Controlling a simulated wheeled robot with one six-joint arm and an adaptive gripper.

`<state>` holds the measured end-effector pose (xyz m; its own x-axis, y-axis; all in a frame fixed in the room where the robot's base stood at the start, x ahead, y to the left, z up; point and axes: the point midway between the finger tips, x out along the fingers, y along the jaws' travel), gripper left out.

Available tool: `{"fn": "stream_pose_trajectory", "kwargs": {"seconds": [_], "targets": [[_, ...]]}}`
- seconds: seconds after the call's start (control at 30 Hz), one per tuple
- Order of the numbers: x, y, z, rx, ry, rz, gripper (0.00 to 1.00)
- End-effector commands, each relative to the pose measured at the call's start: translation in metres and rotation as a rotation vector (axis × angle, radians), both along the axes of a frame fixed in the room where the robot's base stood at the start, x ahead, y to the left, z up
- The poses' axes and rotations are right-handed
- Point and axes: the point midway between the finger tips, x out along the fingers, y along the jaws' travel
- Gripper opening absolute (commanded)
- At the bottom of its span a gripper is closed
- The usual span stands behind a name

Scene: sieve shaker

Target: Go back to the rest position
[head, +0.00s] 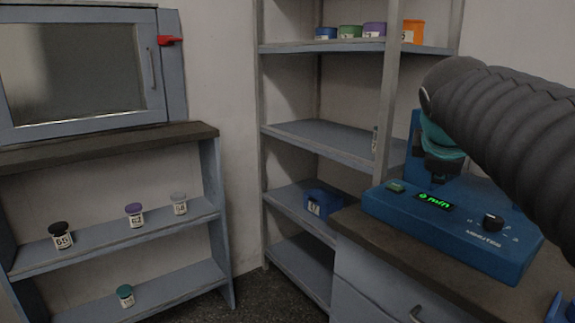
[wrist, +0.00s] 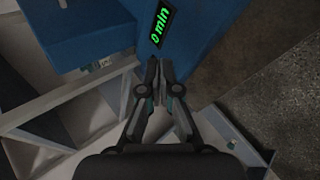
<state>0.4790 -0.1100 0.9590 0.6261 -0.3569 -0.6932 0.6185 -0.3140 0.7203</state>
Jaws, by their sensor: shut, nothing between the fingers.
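The blue sieve shaker (head: 450,232) stands on the counter at the right in the head view. Its green display (head: 434,200) reads 0 min, with a green button (head: 395,186) to its left and a black MINUTES knob (head: 493,222) to its right. My dark ribbed arm covers part of the shaker's back and right in that view. In the wrist view my gripper (wrist: 159,64) is shut and empty, its fingertips just below the display (wrist: 160,23) in the picture. The gap between fingertips and shaker cannot be judged.
At the left, a low shelf (head: 110,238) carries several labelled jars below a windowed cabinet (head: 80,65) with a red latch (head: 170,41).

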Motion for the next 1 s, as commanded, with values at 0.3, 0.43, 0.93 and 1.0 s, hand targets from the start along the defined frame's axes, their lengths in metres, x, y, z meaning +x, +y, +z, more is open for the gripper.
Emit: {"fn": "stream_pose_trajectory", "kwargs": {"seconds": [0.3, 0.43, 0.93, 1.0], "targets": [[-0.085, 0.059, -0.109, 0.487, -0.043, -0.322, 0.0], [-0.122, 0.08, -0.156, 0.671, -0.039, -0.485, 0.0], [-0.184, 0.11, -0.237, 0.958, -0.013, -0.812, 0.0], [-0.184, 0.11, -0.237, 0.959, -0.013, -0.811, 0.0]]}}
